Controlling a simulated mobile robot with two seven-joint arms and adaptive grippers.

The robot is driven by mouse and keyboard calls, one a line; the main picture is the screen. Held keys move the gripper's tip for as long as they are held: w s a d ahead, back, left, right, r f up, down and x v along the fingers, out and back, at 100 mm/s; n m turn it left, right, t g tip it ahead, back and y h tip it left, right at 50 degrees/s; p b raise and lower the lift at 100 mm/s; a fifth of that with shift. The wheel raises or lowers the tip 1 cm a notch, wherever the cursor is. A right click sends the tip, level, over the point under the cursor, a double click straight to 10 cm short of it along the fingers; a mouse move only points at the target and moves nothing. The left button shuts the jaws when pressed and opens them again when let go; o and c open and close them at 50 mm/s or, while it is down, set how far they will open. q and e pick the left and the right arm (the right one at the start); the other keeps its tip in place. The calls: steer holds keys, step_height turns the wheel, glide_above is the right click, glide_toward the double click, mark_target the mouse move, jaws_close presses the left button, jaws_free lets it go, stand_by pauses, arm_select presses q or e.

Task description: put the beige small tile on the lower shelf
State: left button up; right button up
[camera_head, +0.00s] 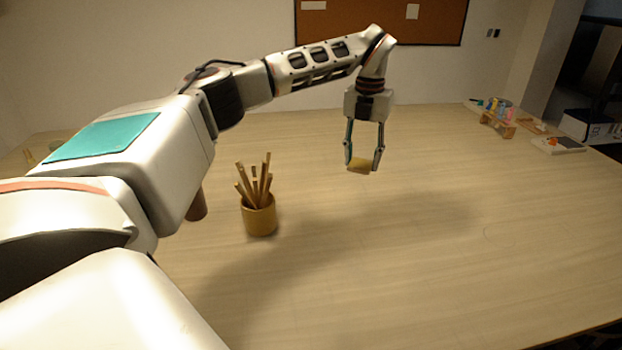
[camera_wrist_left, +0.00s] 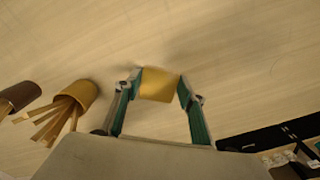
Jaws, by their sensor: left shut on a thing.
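A small beige-yellow tile (camera_head: 361,166) is held between the fingertips of my left gripper (camera_head: 364,160), which points down over the far middle of the table. In the left wrist view the tile (camera_wrist_left: 160,84) spans the gap between the two green-sided fingers of my left gripper (camera_wrist_left: 160,88). It appears to be above the table top, but how high I cannot tell. I cannot make out for certain which thing is the lower shelf. My right gripper is not in view.
A tan cup of wooden sticks (camera_head: 259,214) stands left of the gripper. A brown cylinder (camera_head: 197,206) is partly hidden behind my arm. A small wooden stand with coloured items (camera_head: 497,122) sits at the far right. The table's (camera_head: 420,270) middle and right are clear.

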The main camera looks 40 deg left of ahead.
arm_select(q)
steer(key=a+r+n, duration=0.4)
steer(key=a+n, duration=0.7)
steer(key=n, duration=0.1)
steer(key=r+n+p, duration=0.2)
steer(key=n, duration=1.1)
glide_above(291, 187)
step_height(291, 187, down, 15)
steer(key=shift+f, duration=0.2)
step_height(291, 187, down, 4)
steer(key=shift+f, duration=0.4)
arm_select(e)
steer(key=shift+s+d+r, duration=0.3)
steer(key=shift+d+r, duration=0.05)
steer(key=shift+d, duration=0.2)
arm_select(q)
steer(key=shift+f, duration=0.1)
steer(key=o, duration=1.1)
steer(key=shift+o, duration=0.2)
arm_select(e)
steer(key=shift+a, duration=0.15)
